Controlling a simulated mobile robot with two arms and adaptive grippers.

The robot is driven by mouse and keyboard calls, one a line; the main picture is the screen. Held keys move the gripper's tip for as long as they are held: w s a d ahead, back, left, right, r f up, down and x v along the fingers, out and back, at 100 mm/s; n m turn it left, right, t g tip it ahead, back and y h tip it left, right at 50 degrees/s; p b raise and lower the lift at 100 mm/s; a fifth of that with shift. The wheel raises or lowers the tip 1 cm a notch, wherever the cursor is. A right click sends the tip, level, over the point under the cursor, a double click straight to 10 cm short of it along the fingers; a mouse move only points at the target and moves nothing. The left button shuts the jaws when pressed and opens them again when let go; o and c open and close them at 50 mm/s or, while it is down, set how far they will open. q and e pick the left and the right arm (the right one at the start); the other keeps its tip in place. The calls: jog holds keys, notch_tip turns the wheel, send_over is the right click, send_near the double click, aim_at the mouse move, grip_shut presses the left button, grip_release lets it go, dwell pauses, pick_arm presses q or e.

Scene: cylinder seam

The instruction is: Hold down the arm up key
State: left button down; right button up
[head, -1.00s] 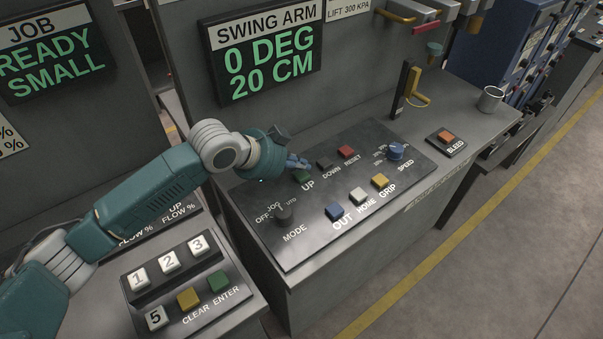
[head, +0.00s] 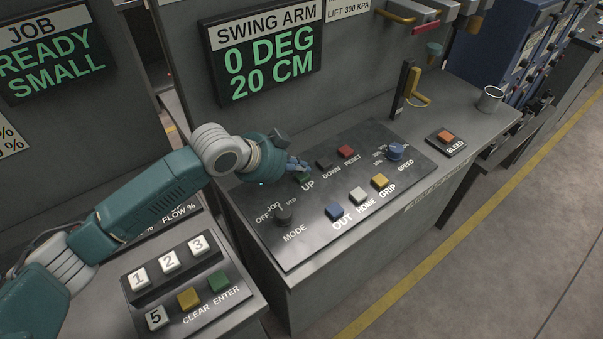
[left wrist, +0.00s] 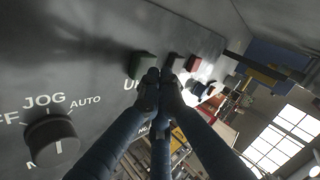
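The green UP key (head: 303,179) sits at the upper left of the black swing arm key panel (head: 313,221). It also shows in the left wrist view (left wrist: 142,65), just up and left of my fingertips. My left gripper (head: 297,164) has its fingers together and empty, with the tips close by the UP key. I cannot tell whether they touch it. The swing arm display (head: 262,60) reads 0 DEG, 20 CM. My right gripper is not in view.
The dark DOWN key (head: 325,163) and red RESET key (head: 346,152) are right of UP. The MODE knob (head: 283,215), blue OUT key (head: 334,211) and speed knob (head: 396,151) share the panel. A metal cup (head: 490,98) stands at the bench's right.

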aim_at(300, 176)
pick_arm(q)
jog(key=shift+f, duration=0.5)
dwell(0.3)
dwell(1.4)
dwell(1.0)
dwell(2.0)
jog(key=shift+r, duration=0.1)
dwell(0.9)
jog(key=shift+r+p, duration=0.8)
jog(key=shift+p, duration=0.1)
jog(key=shift+r, duration=0.1)
notch_tip(300, 176, up, 5)
jog(key=p, duration=0.5)
